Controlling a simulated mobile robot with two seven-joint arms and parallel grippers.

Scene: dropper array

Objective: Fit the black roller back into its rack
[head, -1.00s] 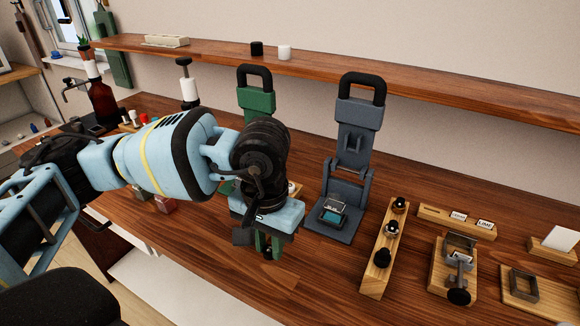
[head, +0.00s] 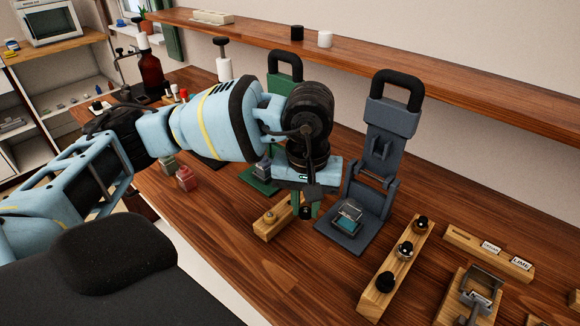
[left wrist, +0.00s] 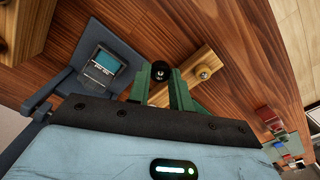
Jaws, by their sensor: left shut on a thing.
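My left gripper (head: 306,208) is shut on the black roller, which shows as a dark round end between its green fingertips in the left wrist view (left wrist: 160,71). A short wooden rack (head: 268,228) lies on the table right by the fingertips, partly hidden by the gripper in the head view. In the left wrist view the rack (left wrist: 187,82) extends to the right of the roller, with a metallic knob on it. I cannot tell whether the roller touches the rack. My right gripper is not in view.
A grey press (head: 375,165) stands close to the right of the gripper, and a green press (head: 262,176) behind it. A longer wooden rack (head: 373,300) with black knobs lies to the right. Small red and green blocks (head: 186,178) sit at left. A shelf (head: 400,55) runs behind.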

